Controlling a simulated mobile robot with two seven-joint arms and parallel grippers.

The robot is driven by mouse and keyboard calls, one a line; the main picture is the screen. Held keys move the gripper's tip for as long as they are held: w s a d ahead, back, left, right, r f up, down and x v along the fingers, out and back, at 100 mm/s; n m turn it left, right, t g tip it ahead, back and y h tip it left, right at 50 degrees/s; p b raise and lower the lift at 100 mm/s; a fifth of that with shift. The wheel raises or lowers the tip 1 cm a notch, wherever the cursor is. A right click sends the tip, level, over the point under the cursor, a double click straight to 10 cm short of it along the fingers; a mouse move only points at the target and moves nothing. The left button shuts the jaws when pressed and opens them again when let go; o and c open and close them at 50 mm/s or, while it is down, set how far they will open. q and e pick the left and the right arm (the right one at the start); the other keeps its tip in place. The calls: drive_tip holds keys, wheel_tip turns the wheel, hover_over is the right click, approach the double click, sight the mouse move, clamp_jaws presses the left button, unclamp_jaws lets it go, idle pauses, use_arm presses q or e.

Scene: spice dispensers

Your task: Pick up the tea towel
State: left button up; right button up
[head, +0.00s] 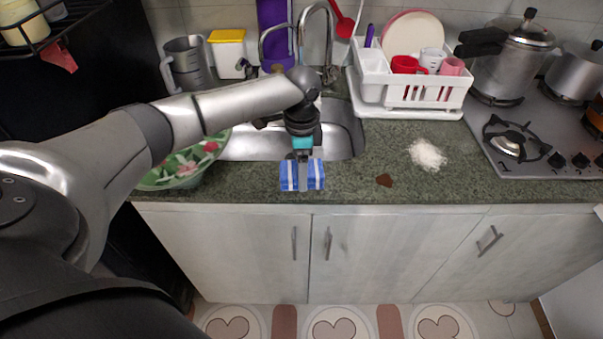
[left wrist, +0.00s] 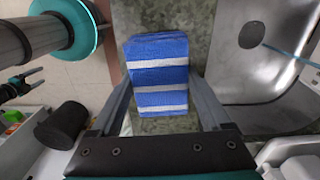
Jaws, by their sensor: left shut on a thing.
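The tea towel (head: 316,174) is a folded bundle with blue and white stripes at the counter's front edge, in front of the sink. It also shows in the left wrist view (left wrist: 160,75), between my fingers. My left gripper (head: 302,180) points down and is shut on the towel, one finger on each side. I cannot tell whether the towel touches the counter. My right gripper (left wrist: 36,79) shows small at the left edge of the left wrist view, with its fingers apart and nothing between them.
The sink (head: 340,140) lies behind the towel. A floral bowl (head: 180,178) stands to the left. On the right are a brown scrap (head: 384,180), a white pile (head: 427,154), a dish rack (head: 440,92) and a stove (head: 545,135).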

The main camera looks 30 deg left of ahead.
use_arm(q)
drive_tip(key=shift+c, duration=1)
wheel_tip(320, 180, up, 20)
drive_tip(key=p, duration=0.3)
